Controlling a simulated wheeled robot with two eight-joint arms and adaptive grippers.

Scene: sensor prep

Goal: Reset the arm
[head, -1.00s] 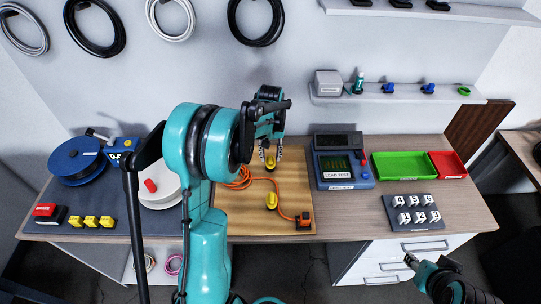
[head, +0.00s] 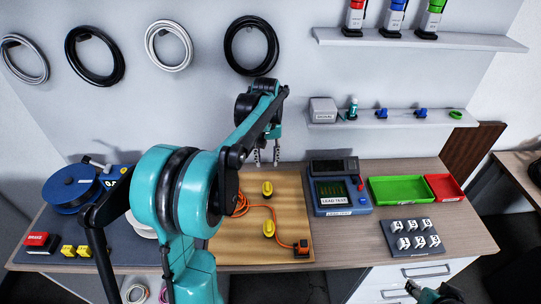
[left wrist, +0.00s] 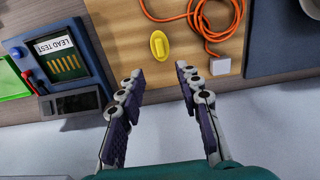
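My left arm comes in from the left in the head view, with its gripper (head: 267,156) raised above the back of the wooden board. The left wrist view shows the gripper (left wrist: 155,82) open, its two fingers apart with nothing between them. A yellow piece (left wrist: 159,46) lies on the board beyond the fingertips. My right gripper (head: 412,288) is only just in view at the bottom right of the head view, low in front of the bench; its fingers are too small to read.
The wooden board (head: 225,243) carries an orange cable (head: 240,207) and two yellow pieces. A lead tester (head: 340,193), a green tray (head: 398,190), a red tray (head: 447,187) and a grey labelled block (head: 414,241) stand to the right. Shelves are above.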

